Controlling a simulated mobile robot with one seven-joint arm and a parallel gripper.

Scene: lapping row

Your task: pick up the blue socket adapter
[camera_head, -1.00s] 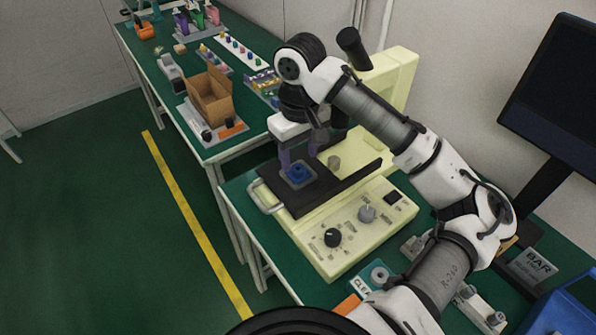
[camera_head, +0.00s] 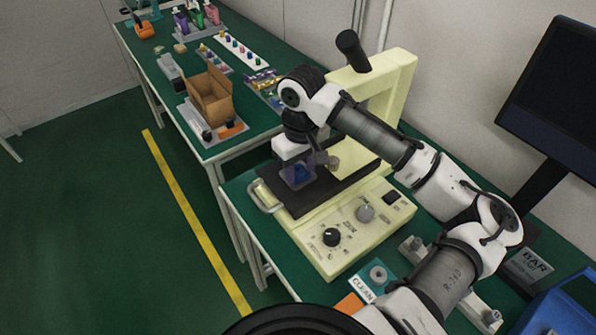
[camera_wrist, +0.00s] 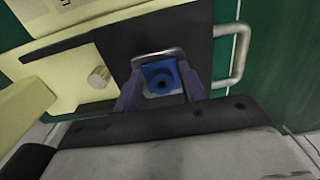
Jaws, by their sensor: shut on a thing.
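In the head view my gripper (camera_head: 298,176) is low over the dark plate (camera_head: 290,204), with the blue adapter (camera_head: 299,172) partly hidden by the fingers. I cannot tell whether the adapter touches the holder.
The cream machine (camera_head: 345,234) has knobs in front and a tall column behind my gripper. A metal handle (camera_head: 262,196) sticks out at its left. A cardboard box (camera_head: 209,97) stands on the far table. A blue bin (camera_head: 560,305) and monitor (camera_head: 552,85) are at right.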

